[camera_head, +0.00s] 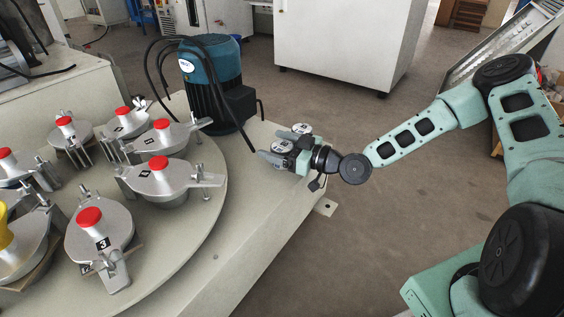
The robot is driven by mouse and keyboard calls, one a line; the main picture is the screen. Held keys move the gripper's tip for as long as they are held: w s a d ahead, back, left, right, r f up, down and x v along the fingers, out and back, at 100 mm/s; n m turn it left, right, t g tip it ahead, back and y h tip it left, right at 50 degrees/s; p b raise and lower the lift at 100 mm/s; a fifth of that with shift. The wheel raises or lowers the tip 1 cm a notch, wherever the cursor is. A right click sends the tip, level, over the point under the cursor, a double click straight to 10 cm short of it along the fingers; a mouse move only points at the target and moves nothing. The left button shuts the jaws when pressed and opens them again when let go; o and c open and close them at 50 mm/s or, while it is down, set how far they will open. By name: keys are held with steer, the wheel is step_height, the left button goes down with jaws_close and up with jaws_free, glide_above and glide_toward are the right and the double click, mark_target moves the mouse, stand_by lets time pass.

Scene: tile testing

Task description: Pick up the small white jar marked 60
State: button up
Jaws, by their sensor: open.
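Two small, pale, round-topped jars are at the right end of the bench, close to my gripper (277,146). One jar (283,147) shows between the fingers, and the other jar (302,128) is just beyond the far finger. Their dark marks are too small to read, so I cannot tell which is marked 60. My gripper is open and points left, low over the bench top, with a finger on either side of the nearer jar. I cannot tell whether a finger touches it. The gripper body and fingers hide part of the jars.
A blue motor (211,80) with black cables stands just left of my gripper. A large round turntable (205,215) carries several metal pots with red knobs. The bench edge lies just below my wrist. A white cabinet (345,40) stands on the floor behind.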

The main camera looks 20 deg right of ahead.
steer(key=shift+w+a, duration=0.2)
steer(key=shift+w, duration=0.05)
steer(key=c, duration=1.1)
steer(key=shift+r, duration=0.1)
steer(key=shift+c, duration=0.2)
